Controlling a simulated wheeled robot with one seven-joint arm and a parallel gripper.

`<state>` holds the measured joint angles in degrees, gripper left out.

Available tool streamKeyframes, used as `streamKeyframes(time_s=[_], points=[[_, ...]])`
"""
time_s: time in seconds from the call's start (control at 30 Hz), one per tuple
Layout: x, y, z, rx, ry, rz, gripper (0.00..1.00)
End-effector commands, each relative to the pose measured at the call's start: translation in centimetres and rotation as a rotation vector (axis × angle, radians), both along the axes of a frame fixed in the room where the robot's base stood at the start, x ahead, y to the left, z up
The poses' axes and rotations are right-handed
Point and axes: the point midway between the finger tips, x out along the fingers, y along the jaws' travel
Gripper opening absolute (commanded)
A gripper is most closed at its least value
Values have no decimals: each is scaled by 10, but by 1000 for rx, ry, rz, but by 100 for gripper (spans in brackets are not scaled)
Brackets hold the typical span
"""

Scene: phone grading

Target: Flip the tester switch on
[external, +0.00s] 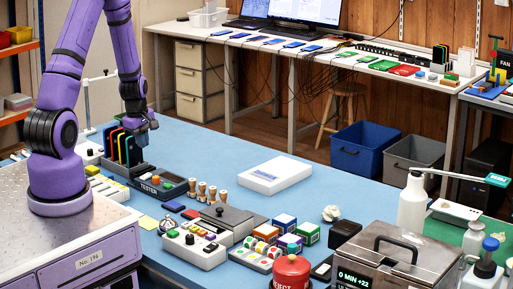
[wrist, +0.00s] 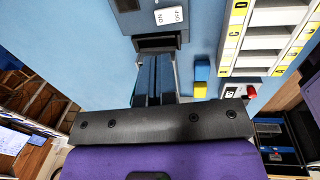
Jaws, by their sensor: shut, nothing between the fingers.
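The tester (external: 170,188) is a dark box with its name on the front, standing on the blue mat beside the rack of coloured phones. In the wrist view, the grey-blue tester housing (wrist: 130,22) is at the top, with a white switch (wrist: 170,15) marked ON and OFF. Which way the switch is set cannot be told. My gripper (external: 146,128) is above and behind the tester in the external view. In the wrist view, my gripper (wrist: 158,46) is shut and empty, with its tips just below the switch in the picture. Contact with the switch is not visible.
A phone rack (external: 122,148) stands close left of the tester. A white lettered tray (wrist: 240,40) and a blue and yellow block (wrist: 201,72) lie right in the wrist view. Several wooden stamps (external: 207,193) stand right of the tester. The mat (external: 220,150) behind is clear.

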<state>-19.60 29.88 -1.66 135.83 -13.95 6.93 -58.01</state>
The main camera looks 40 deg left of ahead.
Motion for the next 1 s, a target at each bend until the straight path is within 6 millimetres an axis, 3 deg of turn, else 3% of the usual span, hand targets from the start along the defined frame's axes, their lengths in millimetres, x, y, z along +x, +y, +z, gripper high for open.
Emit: streamKeyframes(time_s=[0.6, 1.0], points=[[11, 0, -83, -1, 1, 0, 0], [14, 0, -96, 0, -1, 0, 0]])
